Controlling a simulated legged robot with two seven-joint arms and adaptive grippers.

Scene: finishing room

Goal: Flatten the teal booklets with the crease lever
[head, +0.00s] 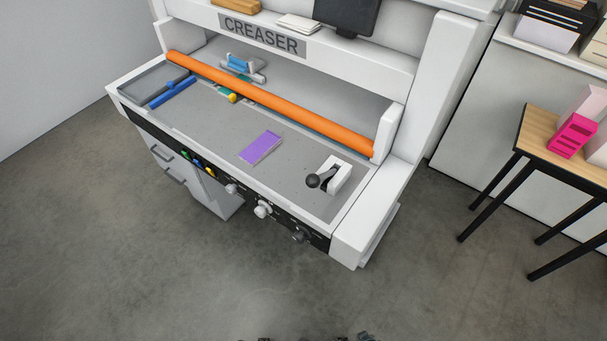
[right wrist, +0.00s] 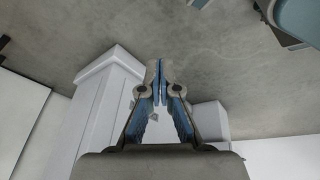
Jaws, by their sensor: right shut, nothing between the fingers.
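The creaser's lever with a dark round knob (head: 313,181) sits in a white housing (head: 341,178) at the right end of the grey bed. No booklet is clearly teal. A small teal and yellow item (head: 229,96) shows partly under the orange bar, and I cannot tell what it is. A purple booklet (head: 261,147) lies flat in the middle of the bed. My right gripper (right wrist: 160,88) is shut and empty in the right wrist view, apart from everything. Only dark scraps show at the head view's bottom edge; my left gripper cannot be made out.
An orange bar (head: 270,103) spans the creaser (head: 348,232). Behind it is a grey holder with a blue piece (head: 238,64). A blue bar (head: 172,92) lies at the left end. A wooden table (head: 542,128) with pink holders (head: 572,136) stands right. The floor in front is clear.

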